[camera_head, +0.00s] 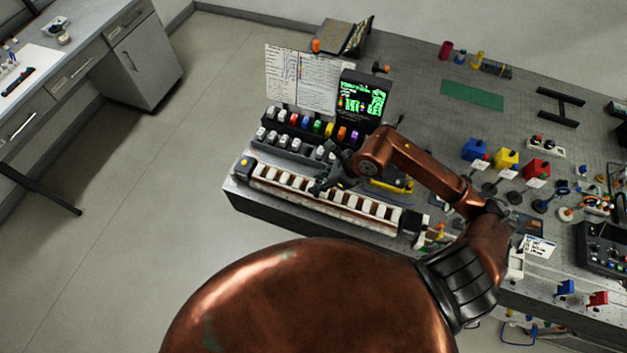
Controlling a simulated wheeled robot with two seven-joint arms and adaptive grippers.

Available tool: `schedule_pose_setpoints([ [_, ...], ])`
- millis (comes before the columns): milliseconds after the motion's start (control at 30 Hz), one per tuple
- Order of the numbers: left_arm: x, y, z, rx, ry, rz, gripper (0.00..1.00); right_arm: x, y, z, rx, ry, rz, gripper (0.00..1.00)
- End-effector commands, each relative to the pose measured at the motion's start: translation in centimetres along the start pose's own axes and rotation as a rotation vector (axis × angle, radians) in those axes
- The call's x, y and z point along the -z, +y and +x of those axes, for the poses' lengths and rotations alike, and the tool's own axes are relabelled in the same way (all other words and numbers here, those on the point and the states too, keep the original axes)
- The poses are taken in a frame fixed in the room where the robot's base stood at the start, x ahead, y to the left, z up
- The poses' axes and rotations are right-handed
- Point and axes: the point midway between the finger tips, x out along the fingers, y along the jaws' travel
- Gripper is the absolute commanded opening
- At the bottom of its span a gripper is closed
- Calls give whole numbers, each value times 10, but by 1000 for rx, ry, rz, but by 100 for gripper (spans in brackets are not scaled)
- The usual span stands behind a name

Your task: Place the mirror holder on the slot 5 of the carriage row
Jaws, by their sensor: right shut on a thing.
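The carriage row (348,212) is a long red-brown and white strip with several pale blocks or slots along it, at the near edge of the bench. My right gripper (321,186) reaches in from the right and is low over the middle of this row. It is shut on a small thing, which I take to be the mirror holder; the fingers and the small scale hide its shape. I cannot tell whether it touches the row or which slot is under it. My left gripper is not in view.
Behind the row stands a rack of coloured and grey pieces (303,127), with a lit screen (361,98) and a printed sheet (305,78). Blue, yellow and red blocks (507,158) stand to the right. A green mat (472,95) lies further back.

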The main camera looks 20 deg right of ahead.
Motion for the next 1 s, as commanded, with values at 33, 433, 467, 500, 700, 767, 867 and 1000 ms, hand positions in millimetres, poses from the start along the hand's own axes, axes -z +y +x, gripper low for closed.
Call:
schedule_pose_setpoints([
  [33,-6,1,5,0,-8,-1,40,4,-2,6,0,-1,0,5],
  [433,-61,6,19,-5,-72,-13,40,25,-15,32,0,-1,7,5],
  [467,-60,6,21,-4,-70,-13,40,28,-15,36,1,-1,9,5],
  [500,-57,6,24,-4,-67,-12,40,33,-15,42,2,0,10,5],
  [700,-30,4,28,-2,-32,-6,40,39,-17,46,9,-3,11,5],
  [767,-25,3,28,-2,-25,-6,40,39,-17,46,9,-2,12,5],
  [867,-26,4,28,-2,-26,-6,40,39,-17,46,9,-2,11,5],
  [1000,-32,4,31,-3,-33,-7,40,41,-17,49,9,-2,11,30],
])
